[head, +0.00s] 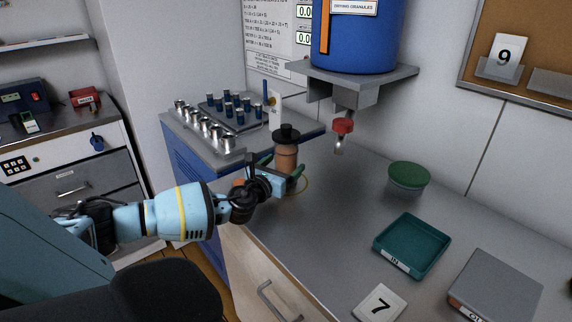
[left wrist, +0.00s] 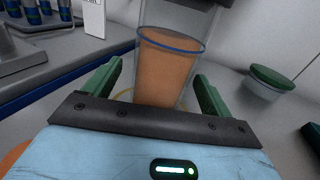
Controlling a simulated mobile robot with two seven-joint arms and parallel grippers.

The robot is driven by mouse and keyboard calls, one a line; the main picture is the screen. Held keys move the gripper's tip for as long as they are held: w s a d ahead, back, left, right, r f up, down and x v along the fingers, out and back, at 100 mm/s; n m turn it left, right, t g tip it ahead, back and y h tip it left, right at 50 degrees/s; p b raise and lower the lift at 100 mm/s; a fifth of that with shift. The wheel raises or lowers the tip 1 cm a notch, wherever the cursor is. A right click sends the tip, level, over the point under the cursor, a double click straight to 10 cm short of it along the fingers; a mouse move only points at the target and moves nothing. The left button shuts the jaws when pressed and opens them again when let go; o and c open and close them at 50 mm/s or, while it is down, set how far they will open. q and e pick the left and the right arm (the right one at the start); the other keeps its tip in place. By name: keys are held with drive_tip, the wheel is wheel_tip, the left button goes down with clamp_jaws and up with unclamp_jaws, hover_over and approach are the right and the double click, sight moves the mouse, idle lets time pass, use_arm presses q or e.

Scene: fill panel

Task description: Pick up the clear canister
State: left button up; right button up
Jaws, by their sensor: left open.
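The clear canister (head: 286,155) stands upright on the grey counter, with a black lid and orange-brown contents. In the left wrist view the canister (left wrist: 168,68) fills the middle, its contents topped by a blue line; its top is cut off. My left gripper (head: 280,168) is open, with its green fingers on either side of the canister's lower part. In the left wrist view a gap shows between each finger of the gripper (left wrist: 158,78) and the canister. My right gripper is not in view.
A blue drum (head: 358,40) with a red-handled spout (head: 343,126) hangs above, right of the canister. A rack of blue vials (head: 230,104) stands behind left. A green-lidded tub (head: 409,176), teal tray (head: 411,246) and grey box (head: 496,285) sit rightward, with bare counter between.

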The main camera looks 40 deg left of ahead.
sight(286, 149)
use_arm(q)
drive_tip(key=shift+x, duration=1.9)
drive_tip(key=shift+r, duration=0.1)
drive_tip(key=c, duration=1.2)
drive_tip(key=shift+c, duration=0.2)
drive_tip(key=shift+r, duration=0.1)
